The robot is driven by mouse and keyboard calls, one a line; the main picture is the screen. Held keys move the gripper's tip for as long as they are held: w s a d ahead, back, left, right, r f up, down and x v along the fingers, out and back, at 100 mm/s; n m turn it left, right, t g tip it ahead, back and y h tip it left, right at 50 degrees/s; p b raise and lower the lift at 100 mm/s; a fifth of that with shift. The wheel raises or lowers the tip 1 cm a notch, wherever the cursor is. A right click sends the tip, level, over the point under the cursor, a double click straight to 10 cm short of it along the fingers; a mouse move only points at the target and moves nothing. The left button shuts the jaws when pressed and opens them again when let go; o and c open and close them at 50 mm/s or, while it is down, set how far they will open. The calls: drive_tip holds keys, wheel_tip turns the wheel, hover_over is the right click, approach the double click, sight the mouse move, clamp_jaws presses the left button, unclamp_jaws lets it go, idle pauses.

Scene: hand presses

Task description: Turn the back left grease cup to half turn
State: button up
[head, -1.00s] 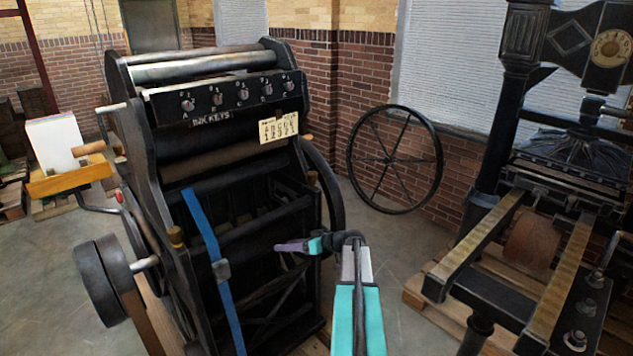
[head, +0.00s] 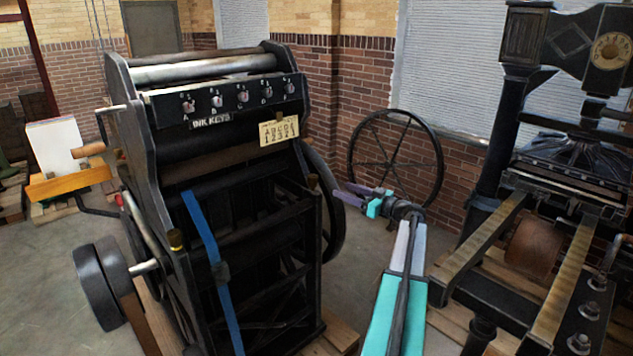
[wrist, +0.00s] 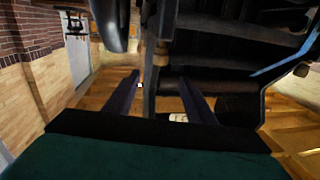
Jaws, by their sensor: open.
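The black hand press has small brass cups on its frame: one (head: 175,239) low on the near left side, and one (head: 313,181) on the right side. Which of them counts as the back left grease cup I cannot tell, and neither cup's turn marks are readable. My gripper (head: 348,193) is open and empty, just right of the press frame, apart from the right cup. In the wrist view a brass cup (wrist: 161,54) shows beyond and between my open fingers (wrist: 160,95), on the dark frame.
Ink keys (head: 243,95) and a letter-and-number plate (head: 279,130) are on the press front. A blue strap (head: 208,255) hangs down it. A spoked wheel (head: 395,160) stands behind my gripper. Another press (head: 545,240) stands at right. Open floor lies between the presses.

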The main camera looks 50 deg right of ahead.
sight(316, 180)
drive_tip(key=w+p, duration=0.1)
drive_tip(key=w, duration=0.3)
drive_tip(key=w+p, duration=0.2)
drive_tip(key=w, duration=0.3)
drive_tip(key=w+a+p, duration=0.1)
drive_tip(key=w, duration=0.3)
drive_tip(key=shift+w+a, duration=0.1)
drive_tip(key=shift+w, duration=0.3)
drive_tip(key=c, duration=1)
drive_tip(key=shift+f, duration=0.1)
drive_tip(key=shift+c, duration=0.2)
drive_tip(key=shift+a+f+h+b, duration=0.1)
drive_tip(key=shift+h+b, duration=0.2)
drive_tip(key=shift+b, duration=0.35)
drive_tip(key=m+h+b, duration=0.2)
drive_tip(key=b, duration=0.2)
drive_tip(key=shift+a+h, duration=0.15)
drive_tip(key=shift+h, duration=0.15)
drive_tip(key=h+b, duration=0.1)
drive_tip(key=b, duration=0.1)
drive_tip(key=shift+m+b, duration=0.4)
drive_tip(key=shift+h+b, duration=0.35)
drive_tip(key=shift+h, duration=0.05)
drive_tip(key=shift+r, duration=0.2)
